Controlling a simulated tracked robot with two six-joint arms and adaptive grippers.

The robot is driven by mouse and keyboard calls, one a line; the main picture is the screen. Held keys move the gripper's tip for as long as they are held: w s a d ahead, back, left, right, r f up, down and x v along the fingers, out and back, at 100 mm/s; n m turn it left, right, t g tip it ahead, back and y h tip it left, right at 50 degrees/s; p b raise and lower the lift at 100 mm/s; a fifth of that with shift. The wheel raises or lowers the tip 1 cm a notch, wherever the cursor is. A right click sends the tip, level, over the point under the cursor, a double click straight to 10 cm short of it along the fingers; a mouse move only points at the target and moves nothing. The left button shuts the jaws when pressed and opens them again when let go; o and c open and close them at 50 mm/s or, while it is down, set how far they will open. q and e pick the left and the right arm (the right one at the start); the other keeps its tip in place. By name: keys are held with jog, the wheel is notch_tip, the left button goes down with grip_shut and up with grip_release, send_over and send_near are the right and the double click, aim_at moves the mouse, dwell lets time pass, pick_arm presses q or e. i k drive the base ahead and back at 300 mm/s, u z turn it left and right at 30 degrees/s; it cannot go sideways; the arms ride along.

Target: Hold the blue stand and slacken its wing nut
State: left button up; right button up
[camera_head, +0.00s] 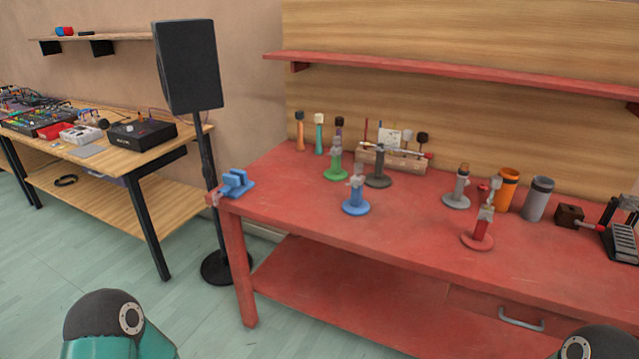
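The blue stand (356,206) stands upright on the red workbench (300,215), left of its middle and near the front edge. It has a round blue base and a short post with a grey fitting (357,178) on top. The wing nut is too small to make out for certain in that grey fitting. Neither of my grippers shows in the head view. Only rounded dark and teal parts of my own arms show at the bottom left and bottom right, well short of the bench. Nothing touches the blue stand.
Near it are a green stand (336,172), a black stand (377,179), a grey stand (457,200) and a red stand (477,238). A blue vise (236,184) sits at the bench's left corner. Orange (506,190) and grey (538,200) cups stand right. A speaker (188,65) stands left.

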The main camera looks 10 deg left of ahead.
aim_at(354, 206)
jog(key=i, duration=1.05)
jog(key=z, duration=0.05)
